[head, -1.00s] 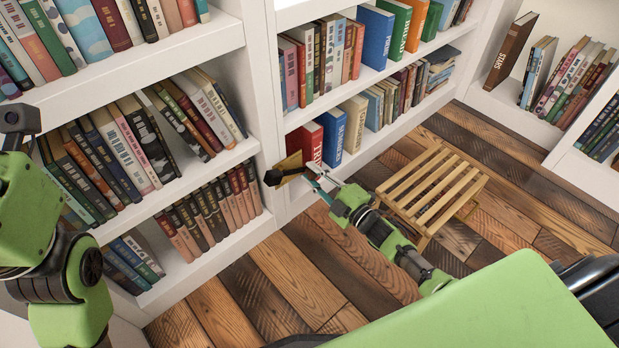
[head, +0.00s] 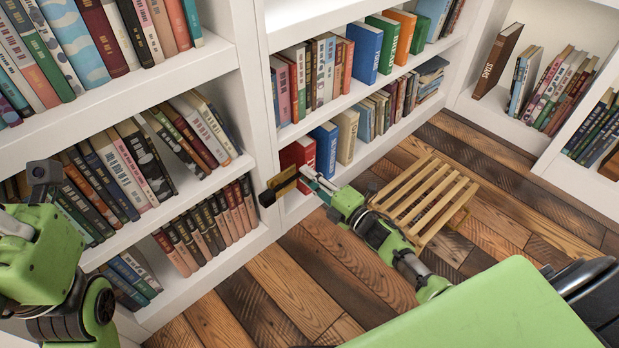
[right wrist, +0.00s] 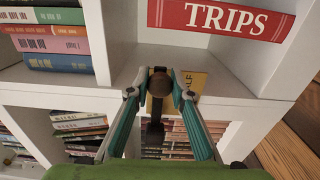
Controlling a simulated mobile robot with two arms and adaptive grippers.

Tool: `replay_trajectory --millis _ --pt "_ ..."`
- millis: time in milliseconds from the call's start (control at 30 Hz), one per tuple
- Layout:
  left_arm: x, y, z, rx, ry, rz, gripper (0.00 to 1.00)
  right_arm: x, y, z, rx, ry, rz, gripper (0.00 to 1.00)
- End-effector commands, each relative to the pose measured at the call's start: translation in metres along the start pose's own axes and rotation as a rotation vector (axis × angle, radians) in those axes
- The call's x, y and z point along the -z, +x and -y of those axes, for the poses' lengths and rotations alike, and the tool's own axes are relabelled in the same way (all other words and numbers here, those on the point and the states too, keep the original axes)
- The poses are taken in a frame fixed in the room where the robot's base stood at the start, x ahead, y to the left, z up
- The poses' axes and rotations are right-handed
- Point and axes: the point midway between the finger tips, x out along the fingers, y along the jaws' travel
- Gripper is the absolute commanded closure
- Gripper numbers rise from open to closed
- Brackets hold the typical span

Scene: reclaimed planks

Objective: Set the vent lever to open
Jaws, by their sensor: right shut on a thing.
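The vent lever has a round brown knob (right wrist: 160,84) and a dark stem, seen in the right wrist view in front of a yellow plate (right wrist: 196,82) with partly hidden lettering. In the head view the brass-coloured plate (head: 284,180) is at the end of the shelf upright, with a dark block (head: 267,198) at its lower left. My right gripper (head: 307,179) is at the plate's right side. In the right wrist view its teal fingers (right wrist: 160,92) are shut on the lever, one on each side of the knob. My left arm shows at the left; its fingers are not visible.
White bookshelves (head: 255,95) full of books stand behind and to the left. A slatted wooden stool (head: 425,195) stands near my right arm. The plank floor (head: 270,290) is clear in front.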

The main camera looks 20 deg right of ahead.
Motion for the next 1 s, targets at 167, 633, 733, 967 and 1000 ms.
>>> replay_trajectory --millis 167,633,733,967,1000 --pt "0.0 0.0 0.001 0.003 0.0 0.001 1.0 0.001 0.0 0.0 0.0 -0.005 -0.003 1.0" --pt "0.001 0.003 0.001 0.007 0.001 -0.006 1.0 0.001 0.0 0.0 -0.001 -0.003 -0.002 0.61" --pt "0.002 0.004 0.002 0.005 0.002 -0.011 1.0 0.0 -0.002 0.0 0.0 -0.003 -0.001 0.61" --pt "0.002 0.003 0.001 0.004 0.001 -0.008 1.0 0.001 -0.033 0.002 0.003 -0.004 -0.002 0.61" --pt "0.001 0.003 0.001 0.004 0.001 -0.008 1.0 0.001 -0.041 0.001 0.002 -0.003 -0.002 0.61"
